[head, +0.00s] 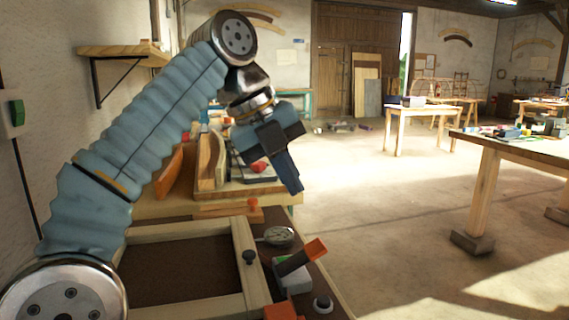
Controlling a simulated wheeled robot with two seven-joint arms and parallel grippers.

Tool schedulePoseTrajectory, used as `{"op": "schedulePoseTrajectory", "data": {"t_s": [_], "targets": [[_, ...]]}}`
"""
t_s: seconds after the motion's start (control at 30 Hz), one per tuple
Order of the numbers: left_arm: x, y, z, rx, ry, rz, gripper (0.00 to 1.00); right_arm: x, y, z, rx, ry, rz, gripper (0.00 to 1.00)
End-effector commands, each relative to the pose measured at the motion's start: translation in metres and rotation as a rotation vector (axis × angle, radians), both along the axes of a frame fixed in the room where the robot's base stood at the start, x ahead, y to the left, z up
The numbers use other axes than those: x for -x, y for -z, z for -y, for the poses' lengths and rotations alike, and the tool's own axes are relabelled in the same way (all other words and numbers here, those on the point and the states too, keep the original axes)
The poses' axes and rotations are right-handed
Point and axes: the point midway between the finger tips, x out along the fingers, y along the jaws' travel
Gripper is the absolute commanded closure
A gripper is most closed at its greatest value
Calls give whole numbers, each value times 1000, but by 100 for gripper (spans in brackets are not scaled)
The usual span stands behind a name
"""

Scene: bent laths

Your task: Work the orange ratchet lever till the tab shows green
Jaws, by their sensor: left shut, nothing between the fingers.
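The ratchet lever (299,260) has a dark arm and an orange end, and slants up to the right. It sits on a small pale housing (290,281) at the right side of a wooden frame. A small green patch shows beside the lever's base; I cannot tell whether it is the tab. My left gripper (296,189) is shut and empty, pointing down in the air, above the lever in the picture and apart from it. My right gripper is not in view.
The wooden frame (243,265) lies on a dark bench top, with an orange piece (283,311) at the front and a round knob (323,303) nearby. A round grey dial-like part (278,237) lies behind the lever. Curved wooden parts (211,160) stand behind. Open floor lies to the right.

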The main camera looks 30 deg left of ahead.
Motion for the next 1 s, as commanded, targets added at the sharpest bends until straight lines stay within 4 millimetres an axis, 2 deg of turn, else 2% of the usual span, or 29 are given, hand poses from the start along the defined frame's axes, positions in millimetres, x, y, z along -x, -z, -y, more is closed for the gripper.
{"op": "schedulePoseTrajectory", "data": {"t_s": [0.1, 0.27, 1.0], "targets": [[3, -11, -3, 1, 1, 2, 100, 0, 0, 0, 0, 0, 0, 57], [6, -17, -5, 1, 0, -1, 100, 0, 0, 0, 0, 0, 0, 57], [7, -17, -5, 1, 0, -1, 100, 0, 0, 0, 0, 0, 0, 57]]}}
